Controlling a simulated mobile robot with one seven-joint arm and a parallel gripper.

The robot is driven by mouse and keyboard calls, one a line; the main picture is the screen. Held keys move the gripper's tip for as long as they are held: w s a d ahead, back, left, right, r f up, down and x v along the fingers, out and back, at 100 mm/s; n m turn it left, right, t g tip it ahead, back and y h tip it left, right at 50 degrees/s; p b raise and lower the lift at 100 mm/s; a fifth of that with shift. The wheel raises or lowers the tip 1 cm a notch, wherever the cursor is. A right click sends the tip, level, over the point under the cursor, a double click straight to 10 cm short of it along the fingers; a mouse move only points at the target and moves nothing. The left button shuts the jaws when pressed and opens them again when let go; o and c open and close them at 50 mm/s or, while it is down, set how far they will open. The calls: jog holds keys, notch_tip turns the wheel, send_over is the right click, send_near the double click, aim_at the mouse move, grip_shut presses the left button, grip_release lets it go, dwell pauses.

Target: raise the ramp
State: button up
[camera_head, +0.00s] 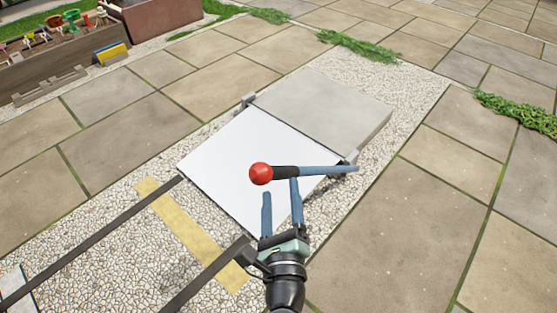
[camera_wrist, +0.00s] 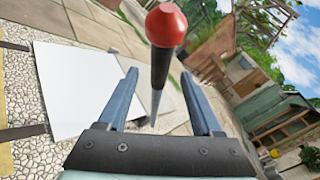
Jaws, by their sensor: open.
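The ramp is a white panel (camera_head: 240,160) that looks lowered, with one edge along a grey slab (camera_head: 325,105). It also shows at the left of the wrist view (camera_wrist: 72,85). A lever (camera_head: 315,171) with a red ball knob (camera_head: 260,174) and black grip extends from a bracket at the panel's right corner. My gripper (camera_head: 281,187) is open and empty, with its blue fingers just below the lever in the head view. In the wrist view, the red knob (camera_wrist: 166,25) and the lever's shaft appear between the open fingers (camera_wrist: 159,73). Whether a finger touches the lever is unclear.
Two dark rails (camera_head: 90,243) lead over pebbles toward the panel, across a yellow strip (camera_head: 190,232). Stone paving (camera_head: 430,220) lies open to the right. A wooden planter (camera_head: 65,62) with small coloured pots stands at the back left.

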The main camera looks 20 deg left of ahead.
jog(key=x, duration=0.9)
grip_shut()
dwell(1.3)
